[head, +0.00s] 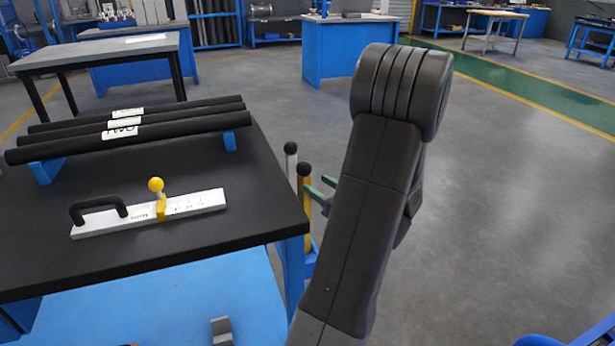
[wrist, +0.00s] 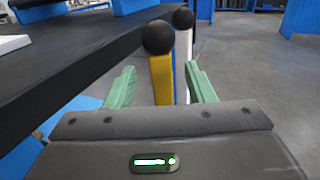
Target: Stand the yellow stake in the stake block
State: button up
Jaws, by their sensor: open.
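The yellow stake (head: 306,215) has a black ball top and stands upright just off the table's right edge. In the wrist view the yellow stake (wrist: 162,80) lies between the two green fingers of my gripper (wrist: 160,80), with gaps on both sides. My gripper (head: 321,187) is open, its fingertips close to the stake's upper part in the head view. A blue part (head: 311,258) shows at the stake's foot, perhaps the stake block. I cannot tell whether the stake sits in it.
A white stake (wrist: 183,60) with a black ball top stands close behind the yellow one. The black table (head: 200,160) carries black rolls (head: 75,145) and a white bar (head: 195,203) with a black handle and yellow knob. Open floor lies right.

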aim_at(300, 165)
jog(key=shift+v, duration=1.8)
jog(key=x, duration=0.4)
jog(key=b+x, duration=0.1)
jog(key=x, duration=0.7)
jog(key=shift+a+f+b, duration=0.2)
jog(key=shift+f+b, duration=0.15)
notch_tip(300, 165, up, 3)
jog(key=shift+d+f+p, duration=0.15)
jog(key=shift+p, duration=0.5)
jog(key=shift+r, duration=0.4)
